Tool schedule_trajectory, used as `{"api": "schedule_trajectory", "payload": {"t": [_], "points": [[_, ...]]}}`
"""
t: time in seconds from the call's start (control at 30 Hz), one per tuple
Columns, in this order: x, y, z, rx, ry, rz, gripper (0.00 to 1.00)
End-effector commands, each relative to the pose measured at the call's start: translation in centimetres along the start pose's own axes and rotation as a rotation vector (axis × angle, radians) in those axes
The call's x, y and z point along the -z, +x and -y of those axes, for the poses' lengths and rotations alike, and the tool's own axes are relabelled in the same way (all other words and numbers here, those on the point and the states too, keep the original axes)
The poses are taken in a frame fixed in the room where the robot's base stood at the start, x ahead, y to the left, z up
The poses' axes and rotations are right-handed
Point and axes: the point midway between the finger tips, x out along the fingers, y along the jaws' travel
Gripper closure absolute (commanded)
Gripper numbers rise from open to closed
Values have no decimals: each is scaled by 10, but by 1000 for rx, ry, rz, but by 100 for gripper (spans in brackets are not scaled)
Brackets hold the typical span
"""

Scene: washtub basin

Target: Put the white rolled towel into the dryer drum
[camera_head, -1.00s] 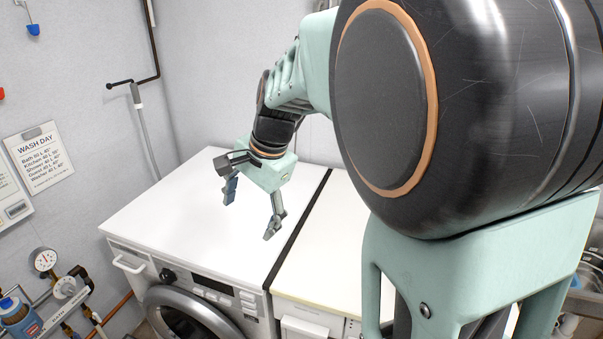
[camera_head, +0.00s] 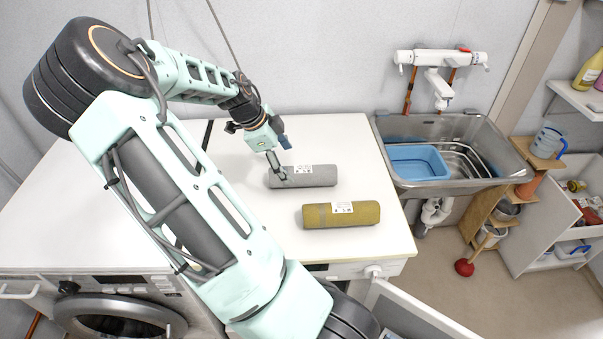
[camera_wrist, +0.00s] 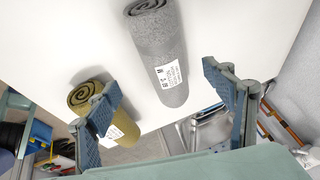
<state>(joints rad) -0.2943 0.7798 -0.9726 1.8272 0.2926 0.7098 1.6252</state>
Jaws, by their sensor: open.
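No clearly white rolled towel shows. A grey rolled towel (camera_head: 303,176) with a white label lies on the white machine top; it also shows in the wrist view (camera_wrist: 160,50). An olive-yellow rolled towel (camera_head: 341,214) with a label lies in front of it, and shows at left in the wrist view (camera_wrist: 97,100). My gripper (camera_head: 284,158) is open and empty, over the left end of the grey towel. In the wrist view its fingers (camera_wrist: 162,82) appear on either side of that towel; whether they touch it I cannot tell. The dryer drum's inside is not visible.
A front-loader with a round door (camera_head: 118,315) stands at left. A white panel (camera_head: 420,312), perhaps an open door, stands out at the front. A steel sink (camera_head: 470,185) holds a blue basin (camera_head: 419,160) at right. The machine top's right rear is clear.

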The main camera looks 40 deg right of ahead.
Motion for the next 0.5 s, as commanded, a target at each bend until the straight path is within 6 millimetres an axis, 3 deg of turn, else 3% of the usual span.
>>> {"api": "schedule_trajectory", "payload": {"t": [0.1, 0.37, 0.5], "points": [[0, 20, -1, -4, 0, -1, 24], [0, 41, 0, -3, -1, 1, 24], [0, 61, 3, -4, -2, -1, 24]]}}
